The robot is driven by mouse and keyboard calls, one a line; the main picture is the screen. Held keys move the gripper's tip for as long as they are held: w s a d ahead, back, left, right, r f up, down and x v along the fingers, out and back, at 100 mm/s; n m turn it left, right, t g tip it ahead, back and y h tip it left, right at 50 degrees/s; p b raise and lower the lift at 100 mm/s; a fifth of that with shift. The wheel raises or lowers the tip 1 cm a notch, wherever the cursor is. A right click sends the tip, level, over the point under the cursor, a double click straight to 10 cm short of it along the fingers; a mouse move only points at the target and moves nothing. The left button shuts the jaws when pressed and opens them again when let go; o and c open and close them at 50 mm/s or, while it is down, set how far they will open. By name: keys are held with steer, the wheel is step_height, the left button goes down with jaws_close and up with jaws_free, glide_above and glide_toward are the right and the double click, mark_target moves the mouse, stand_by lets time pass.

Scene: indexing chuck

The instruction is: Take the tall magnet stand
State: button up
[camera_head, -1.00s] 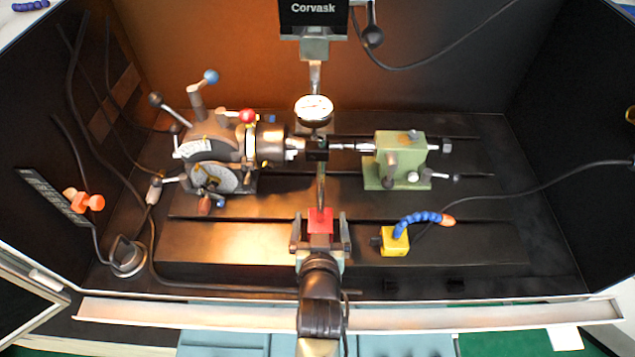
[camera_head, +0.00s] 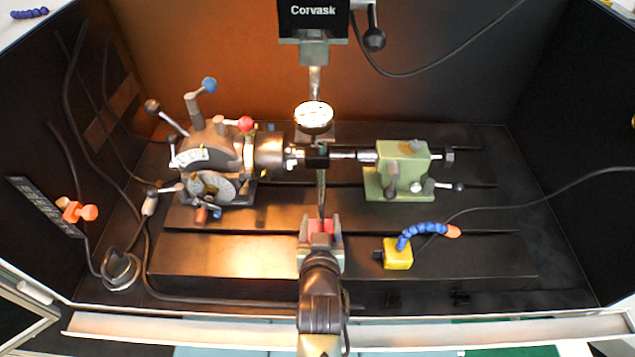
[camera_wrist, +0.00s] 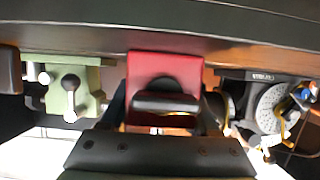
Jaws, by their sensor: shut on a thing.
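The tall magnet stand has a red block base (camera_head: 320,226), a thin upright post (camera_head: 321,188) and a round white dial (camera_head: 314,116) that shows above it in the picture. My gripper (camera_head: 320,232) is shut on the red base, with one finger on each side. In the wrist view the red base (camera_wrist: 165,68) fills the middle, with a dark rounded part in front of it. I cannot tell whether the base still touches the table.
The indexing chuck (camera_head: 215,160) with its levers stands left of the post. The green tailstock (camera_head: 402,170) stands right. A yellow block with a blue hose (camera_head: 397,254) sits right of my gripper. A machine head (camera_head: 313,22) hangs above. The slotted table (camera_head: 230,255) is bare at front left.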

mark_target(321, 230)
jaws_close()
steer(key=shift+w+r, duration=0.2)
steer(key=shift+r, duration=0.4)
steer(key=shift+f, duration=0.15)
steer(key=shift+s, duration=0.15)
steer(key=shift+s+p, duration=0.5)
steer(key=shift+p, duration=0.05)
steer(key=shift+s+r, duration=0.1)
steer(key=shift+r, duration=0.2)
steer(key=shift+s+r+p, duration=0.4)
steer(key=shift+r+p, duration=0.35)
steer(key=shift+p, duration=0.35)
steer(key=shift+s, duration=0.1)
